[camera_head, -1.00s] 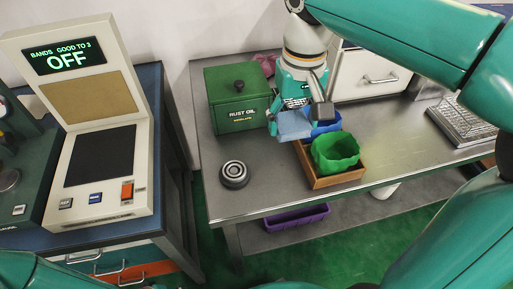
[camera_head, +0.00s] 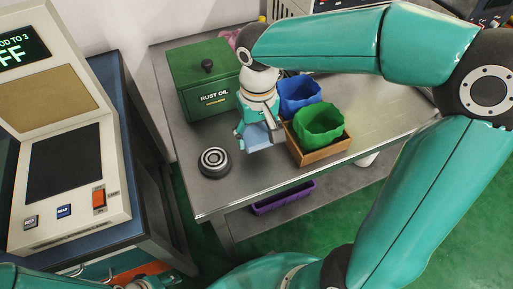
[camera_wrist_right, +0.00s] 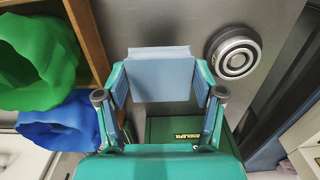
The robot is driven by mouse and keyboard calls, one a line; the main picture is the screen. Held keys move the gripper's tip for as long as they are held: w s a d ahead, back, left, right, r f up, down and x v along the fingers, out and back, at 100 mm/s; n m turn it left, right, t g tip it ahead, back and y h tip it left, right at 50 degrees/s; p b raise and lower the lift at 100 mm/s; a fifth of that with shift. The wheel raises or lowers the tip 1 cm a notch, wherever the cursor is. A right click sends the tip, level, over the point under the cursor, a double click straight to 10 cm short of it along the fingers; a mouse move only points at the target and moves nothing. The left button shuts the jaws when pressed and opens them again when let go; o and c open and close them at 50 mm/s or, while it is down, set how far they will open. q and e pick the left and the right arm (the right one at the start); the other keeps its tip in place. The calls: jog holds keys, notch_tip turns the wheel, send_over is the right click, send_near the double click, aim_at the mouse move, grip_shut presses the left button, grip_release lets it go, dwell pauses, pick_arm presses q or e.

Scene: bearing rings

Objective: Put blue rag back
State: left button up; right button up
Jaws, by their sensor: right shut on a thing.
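The blue rag (camera_head: 264,138) is a pale blue, flat folded cloth. My right gripper (camera_head: 258,127) is shut on it, pointing down over the steel table, between the round grey part and the wooden tray. In the right wrist view the rag (camera_wrist_right: 160,76) spans the gap between both fingers. I cannot tell whether its lower edge touches the table. The wooden tray (camera_head: 322,155) holds an open, crumpled green cloth-like holder (camera_head: 320,124). A similar deep blue one (camera_head: 298,94) stands behind it. My left gripper is not seen clearly in any view.
A green rust oil box (camera_head: 205,85) stands behind and left of my right gripper. A ringed grey bearing (camera_head: 213,162) lies near the table's left edge. A measuring console (camera_head: 65,150) stands at the left. The steel table (camera_head: 385,120) is bare right of the tray.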

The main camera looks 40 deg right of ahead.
aim_at(257, 154)
jog(key=shift+f+b, duration=0.4)
jog(key=shift+f, duration=2.05)
jog(key=shift+f, duration=0.2)
jog(key=o, duration=1)
jog(key=shift+r, duration=0.1)
jog(key=shift+r, duration=0.2)
notch_tip(257, 154, up, 12)
jog(key=shift+f+p, duration=0.1)
jog(key=shift+p, duration=1.05)
